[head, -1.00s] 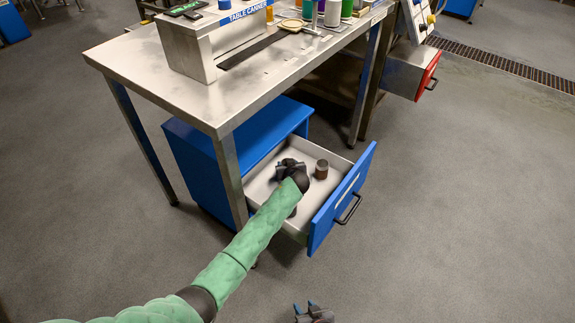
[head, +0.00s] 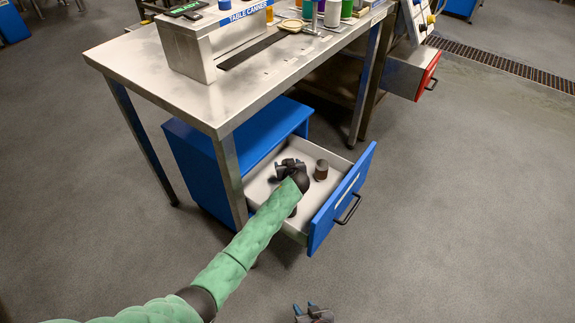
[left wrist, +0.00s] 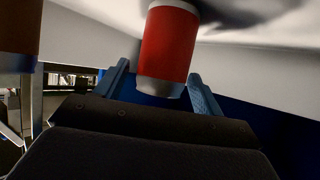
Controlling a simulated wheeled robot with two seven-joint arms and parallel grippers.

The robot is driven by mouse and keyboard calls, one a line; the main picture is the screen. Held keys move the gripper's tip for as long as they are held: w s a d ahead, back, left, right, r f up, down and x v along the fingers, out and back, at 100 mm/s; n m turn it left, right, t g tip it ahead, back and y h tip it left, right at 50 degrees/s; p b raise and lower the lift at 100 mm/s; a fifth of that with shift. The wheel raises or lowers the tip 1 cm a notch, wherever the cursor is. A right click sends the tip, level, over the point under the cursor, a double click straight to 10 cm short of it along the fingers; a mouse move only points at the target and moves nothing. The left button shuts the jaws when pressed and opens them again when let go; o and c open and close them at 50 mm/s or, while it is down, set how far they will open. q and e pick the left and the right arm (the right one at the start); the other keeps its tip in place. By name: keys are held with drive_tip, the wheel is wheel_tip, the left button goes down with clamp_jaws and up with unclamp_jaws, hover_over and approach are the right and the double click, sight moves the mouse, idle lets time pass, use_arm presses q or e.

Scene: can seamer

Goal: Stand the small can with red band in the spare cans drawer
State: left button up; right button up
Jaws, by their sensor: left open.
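The small can with red band (left wrist: 169,45) shows in the left wrist view between the two blue fingers of my left gripper (left wrist: 160,90). The fingers are apart, with a gap on each side of the can. The can's far end meets the pale drawer floor, so it appears to stand there. In the head view my left gripper (head: 286,168) is down inside the open spare cans drawer (head: 262,188), and it hides the can. My right gripper (head: 312,310) is at the bottom edge, empty, its fingertips apart.
A brownish can (head: 321,170) stands in the drawer, right of my left gripper. The blue drawer front (head: 338,205) with its black handle is pulled out. The metal table (head: 150,75) and its leg stand close to my left arm. Floor to the right is clear.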

use_arm(q)
drive_tip(key=shift+v, duration=1.15)
drive_tip(key=shift+p+v, duration=0.3)
drive_tip(key=shift+v, duration=2.3)
use_arm(e)
drive_tip(key=shift+g, duration=0.7)
drive_tip(key=shift+s+d+f, duration=0.15)
drive_tip(key=shift+s+f, duration=0.65)
drive_tip(key=shift+s, duration=0.1)
drive_tip(key=shift+s+d+f, duration=0.1)
drive_tip(key=shift+s+f, duration=0.65)
drive_tip(key=shift+s, duration=0.15)
